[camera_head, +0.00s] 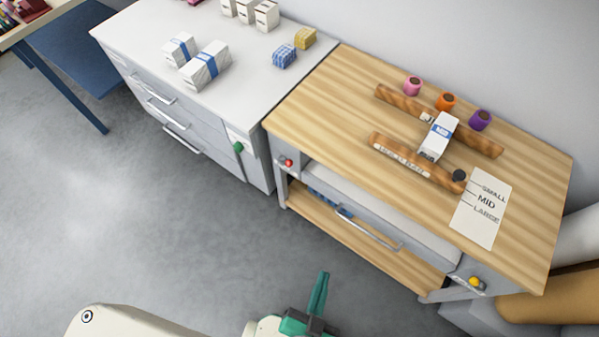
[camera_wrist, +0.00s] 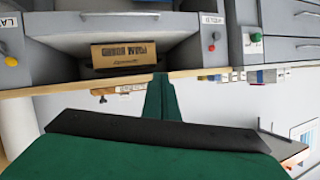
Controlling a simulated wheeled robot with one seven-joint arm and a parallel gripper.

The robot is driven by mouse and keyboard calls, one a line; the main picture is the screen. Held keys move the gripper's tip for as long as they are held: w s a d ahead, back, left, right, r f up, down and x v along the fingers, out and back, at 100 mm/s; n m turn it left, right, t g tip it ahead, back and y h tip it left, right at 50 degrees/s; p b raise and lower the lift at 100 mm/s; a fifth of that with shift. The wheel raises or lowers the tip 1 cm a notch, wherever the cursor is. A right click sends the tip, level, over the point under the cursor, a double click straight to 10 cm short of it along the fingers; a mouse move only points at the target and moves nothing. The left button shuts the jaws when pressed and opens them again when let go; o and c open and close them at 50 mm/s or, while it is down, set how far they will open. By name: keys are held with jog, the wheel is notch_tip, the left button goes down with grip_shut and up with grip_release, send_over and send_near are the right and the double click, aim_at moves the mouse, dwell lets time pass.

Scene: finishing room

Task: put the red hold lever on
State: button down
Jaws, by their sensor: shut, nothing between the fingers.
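The red hold lever (camera_head: 287,162) is a small red knob on a grey panel at the workbench's front left corner. It also shows in the wrist view (camera_wrist: 211,47), beside a label (camera_wrist: 212,19) reading HOLD; that view is upside down. I cannot tell its switch position. My gripper (camera_head: 320,277) has green fingers, which are shut and empty. It is in front of the bench, low in the head view, apart from the lever. In the wrist view the closed fingers (camera_wrist: 161,98) point toward the bench front, with the lever to their right.
A yellow knob (camera_head: 474,282) is on the bench's right front corner; a green one (camera_head: 239,147) is on the cabinet (camera_head: 130,40). The wooden benchtop (camera_head: 330,90) holds wooden bars, a white carton (camera_head: 438,137) and coloured rolls. A drawer handle (camera_head: 365,228) crosses the bench front. Floor at left is clear.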

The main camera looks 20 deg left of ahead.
jog(key=w+f+m+g+y, duration=0.2)
jog(key=w+f+m+g, duration=0.1)
jog(key=w+f+m, duration=0.55)
jog(key=w+f+m+g+y, duration=0.2)
jog(key=w+f+m, duration=0.3)
jog(key=f, duration=0.7)
jog(key=w+a+r+m+g+y, duration=0.1)
jog(key=w+a+r+m+y, duration=0.1)
jog(key=w+r+m+y, duration=0.2)
jog(key=w+a+r+m+g+y, duration=0.1)
jog(key=w+r+m+y, duration=0.3)
jog(key=w, duration=0.6)
notch_tip(320, 180, up, 2)
jog(key=shift+w+a+r+y, duration=0.1)
jog(key=shift+w+a+y, duration=0.3)
jog(key=shift+a+y, duration=0.25)
jog(key=shift+a, duration=0.1)
send_near(286, 162)
jog(key=shift+w+a+f, duration=0.4)
jog(key=shift+a+f, duration=0.1)
jog(key=shift+f, duration=0.2)
jog(key=shift+w+a+f, duration=0.4)
jog(key=shift+a+f, duration=0.05)
jog(key=shift+f, duration=0.25)
jog(key=shift+w+a+f, duration=0.4)
jog(key=shift+a+f, duration=0.1)
jog(key=shift+f, duration=0.2)
